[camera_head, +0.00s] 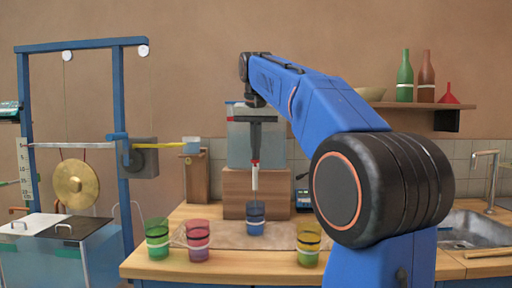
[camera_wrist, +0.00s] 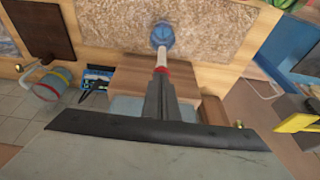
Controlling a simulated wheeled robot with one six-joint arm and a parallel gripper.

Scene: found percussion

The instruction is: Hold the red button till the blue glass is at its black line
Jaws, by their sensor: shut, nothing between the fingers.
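The blue glass (camera_head: 255,226) stands upright on the mat below a white spout (camera_head: 254,182). In the wrist view the blue glass (camera_wrist: 162,36) is at the top, at the far end of the spout. A dark band shows near its rim; its liquid level is too small to read. My gripper (camera_head: 255,155) is shut and points down, in front of the clear tank (camera_head: 240,145). A small red part (camera_head: 255,163), apparently the red button, shows right at my fingertips; they seem to meet it, but I cannot tell if it is pressed.
The tank sits on a wooden block (camera_head: 235,192). A blue frame with a gong (camera_head: 76,184) stands left; a sink (camera_head: 468,230) is right.

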